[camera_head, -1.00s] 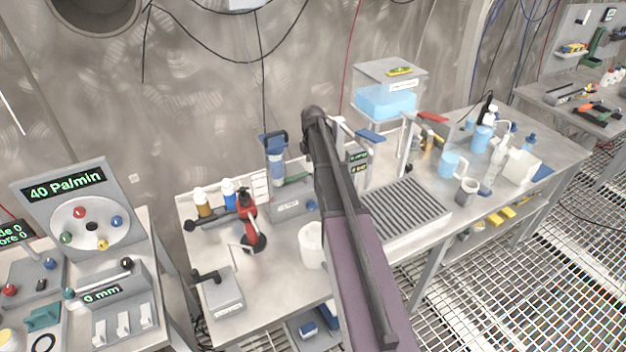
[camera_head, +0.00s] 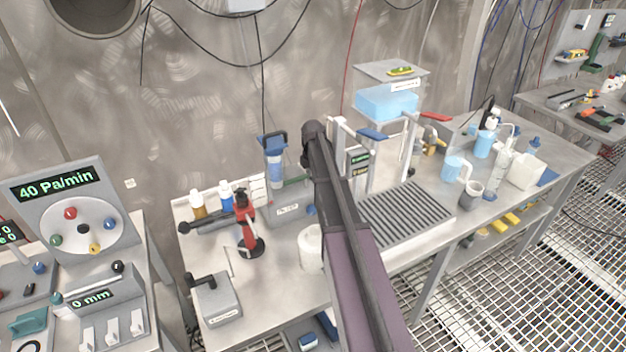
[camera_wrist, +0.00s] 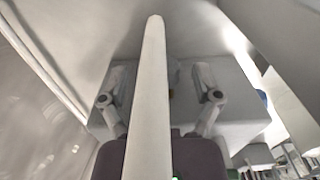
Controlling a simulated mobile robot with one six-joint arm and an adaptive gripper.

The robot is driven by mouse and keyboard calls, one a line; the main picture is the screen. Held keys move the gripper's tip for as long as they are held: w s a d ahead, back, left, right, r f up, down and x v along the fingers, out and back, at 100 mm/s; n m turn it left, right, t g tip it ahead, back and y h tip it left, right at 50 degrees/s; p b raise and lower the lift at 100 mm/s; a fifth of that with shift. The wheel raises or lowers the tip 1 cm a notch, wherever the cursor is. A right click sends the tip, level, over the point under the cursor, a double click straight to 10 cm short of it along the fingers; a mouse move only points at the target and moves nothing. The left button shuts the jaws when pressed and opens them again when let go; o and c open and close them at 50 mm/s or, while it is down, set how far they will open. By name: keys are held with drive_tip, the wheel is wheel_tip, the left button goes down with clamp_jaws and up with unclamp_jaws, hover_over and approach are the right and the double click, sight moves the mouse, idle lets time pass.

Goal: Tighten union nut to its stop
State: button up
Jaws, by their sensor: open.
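I cannot make out the union nut in either view. My gripper (camera_wrist: 160,76) shows in the wrist view with its two fingers apart, one on each side of a long pale bar. The bar (camera_wrist: 152,95) runs up the middle of that view, close to the lens; I cannot tell whether it touches the fingers. A pale box-like surface (camera_wrist: 238,105) lies beyond the fingers.
The steel bench (camera_head: 275,295) carries a blue-capped filter housing (camera_head: 275,165), a red hand tool on a stand (camera_head: 243,215), a white cup (camera_head: 311,246), a grooved drain tray (camera_head: 405,215) and a blue water tank (camera_head: 387,102). A gauge panel (camera_head: 60,205) stands at left. Grating floor lies at right.

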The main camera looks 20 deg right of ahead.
clamp_jaws()
drive_tip(key=shift+w, duration=0.1)
drive_tip(key=g, duration=0.2)
drive_tip(key=shift+w+f+g+b, duration=0.1)
drive_tip(key=shift+w+g+b, duration=0.1)
drive_tip(key=shift+g+b, duration=0.5)
drive_tip(key=shift+g, duration=0.2)
drive_tip(key=shift+s+g, duration=0.1)
drive_tip(key=shift+g, duration=0.3)
unclamp_jaws()
